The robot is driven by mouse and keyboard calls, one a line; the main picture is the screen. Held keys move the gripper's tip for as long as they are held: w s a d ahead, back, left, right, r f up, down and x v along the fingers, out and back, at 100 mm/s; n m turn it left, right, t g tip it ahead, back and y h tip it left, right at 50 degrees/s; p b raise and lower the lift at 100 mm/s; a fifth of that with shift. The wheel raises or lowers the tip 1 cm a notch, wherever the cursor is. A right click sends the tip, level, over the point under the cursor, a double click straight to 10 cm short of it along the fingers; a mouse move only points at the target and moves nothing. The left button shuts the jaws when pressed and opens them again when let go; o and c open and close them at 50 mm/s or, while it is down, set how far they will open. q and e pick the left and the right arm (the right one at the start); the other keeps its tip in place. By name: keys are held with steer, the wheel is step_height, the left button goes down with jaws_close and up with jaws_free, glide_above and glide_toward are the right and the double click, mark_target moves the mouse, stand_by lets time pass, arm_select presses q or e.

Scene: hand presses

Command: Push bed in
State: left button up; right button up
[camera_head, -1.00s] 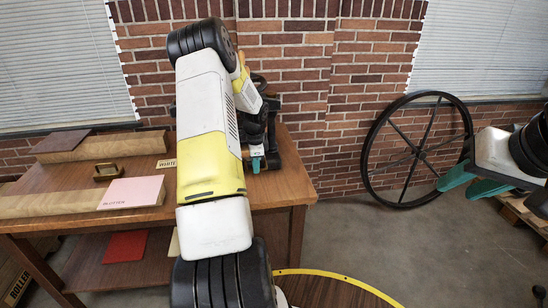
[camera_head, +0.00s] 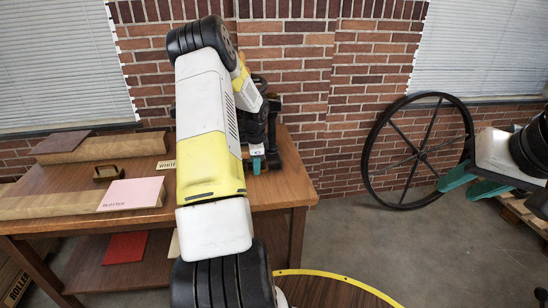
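A black hand press (camera_head: 285,160) stands on the wooden table, mostly hidden behind my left arm. Its bed cannot be made out. My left gripper (camera_head: 257,163) is at the press's front, just right of my arm. Only a small teal fingertip and part of the black gripper body show, so its opening and any contact are hidden. My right gripper (camera_head: 456,189) is at the right edge of the view, away from the table. Its two teal fingers are apart, with nothing between them.
The wooden table (camera_head: 285,190) carries a pink blotter pad (camera_head: 132,193), a small brown box (camera_head: 107,172), boards and a "WHITE" label (camera_head: 166,164). A red sheet (camera_head: 125,247) lies on the lower shelf. A large black spoked wheel (camera_head: 372,160) leans by the brick wall. Floor between is clear.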

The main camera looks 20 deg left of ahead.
arm_select(q)
step_height(320, 180, up, 7)
steer(key=s, duration=0.1)
steer(key=shift+d, duration=0.3)
steer(key=shift+r, duration=0.15)
steer(key=s+d+r+n+t, duration=0.1)
steer(key=s+d+r+n, duration=0.1)
steer(key=s+d+r, duration=0.55)
steer(key=s+d+r+n+t, duration=0.15)
steer(key=d+r, duration=0.35)
steer(key=r, duration=0.5)
steer(key=s+d+r+n+h, duration=0.1)
steer(key=s+d+n, duration=0.1)
steer(key=s+d, duration=0.2)
steer(key=s+d+r+n+t+h, duration=0.1)
steer(key=s+d+r+n, duration=0.1)
steer(key=s, duration=0.8)
steer(key=s+d+r+n+t+h, duration=0.1)
steer(key=s+d+r+n, duration=0.1)
steer(key=s+d, duration=0.3)
steer(key=shift+s+d+n, duration=0.3)
steer(key=shift+s+n, duration=0.35)
steer(key=shift+s, duration=0.3)
